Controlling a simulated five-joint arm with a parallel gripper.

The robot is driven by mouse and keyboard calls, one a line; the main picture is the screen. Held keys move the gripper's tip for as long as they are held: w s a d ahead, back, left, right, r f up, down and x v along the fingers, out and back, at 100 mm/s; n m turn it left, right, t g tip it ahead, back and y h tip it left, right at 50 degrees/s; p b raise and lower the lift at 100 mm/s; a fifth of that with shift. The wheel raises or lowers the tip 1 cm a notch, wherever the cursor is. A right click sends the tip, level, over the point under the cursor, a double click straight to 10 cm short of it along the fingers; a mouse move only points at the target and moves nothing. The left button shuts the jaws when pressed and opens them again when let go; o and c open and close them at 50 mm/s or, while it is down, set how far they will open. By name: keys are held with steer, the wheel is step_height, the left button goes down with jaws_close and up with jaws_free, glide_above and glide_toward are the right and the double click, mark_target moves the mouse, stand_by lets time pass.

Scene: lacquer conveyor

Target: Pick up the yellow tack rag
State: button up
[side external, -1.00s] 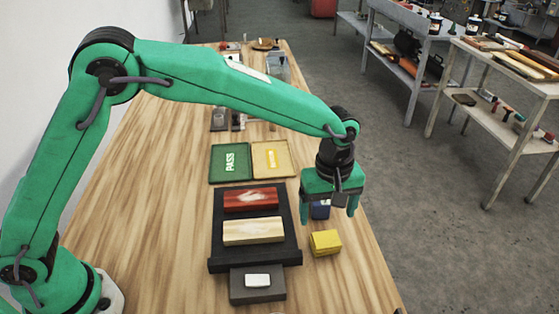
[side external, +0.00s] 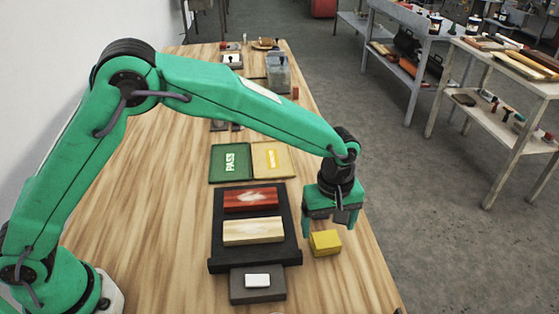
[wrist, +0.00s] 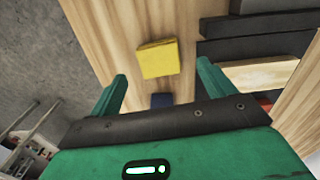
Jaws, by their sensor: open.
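The yellow tack rag (side external: 325,242) is a folded, block-like yellow pad on the wooden table, right of the black tray. My gripper (side external: 332,226) is open and empty, pointing down above and just behind the rag in the side view. In the wrist view the rag (wrist: 157,58) lies ahead of and between the two green fingers (wrist: 160,82), apart from both. A dark blue item (wrist: 162,100) shows between the fingers in the wrist view; in the side view my gripper hides it.
A black tray (side external: 218,264) holds a red block (side external: 250,199) and a pale wood block (side external: 253,231). A grey block with a white piece (side external: 257,281) sits in front. Green PASS tray (side external: 230,162) and yellow tray (side external: 272,159) lie behind. Bare table lies right of the rag.

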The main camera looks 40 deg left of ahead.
mark_target(326, 239)
steer(key=shift+w+a+f, duration=0.1)
steer(key=shift+f, duration=1.05)
steer(key=shift+w+f, duration=0.1)
steer(key=shift+f, duration=1)
steer(key=c, duration=1.1)
steer(key=shift+o, duration=0.2)
steer(key=shift+r, duration=0.15)
steer(key=shift+r, duration=0.55)
steer(key=r, duration=0.3)
steer(key=shift+s+d+r, duration=0.1)
steer(key=shift+s+d, duration=0.1)
steer(key=shift+s, duration=0.1)
steer(key=s+d+r, duration=0.5)
steer(key=s+r, duration=0.1)
steer(key=s, duration=0.4)
steer(key=shift+r, duration=0.2)
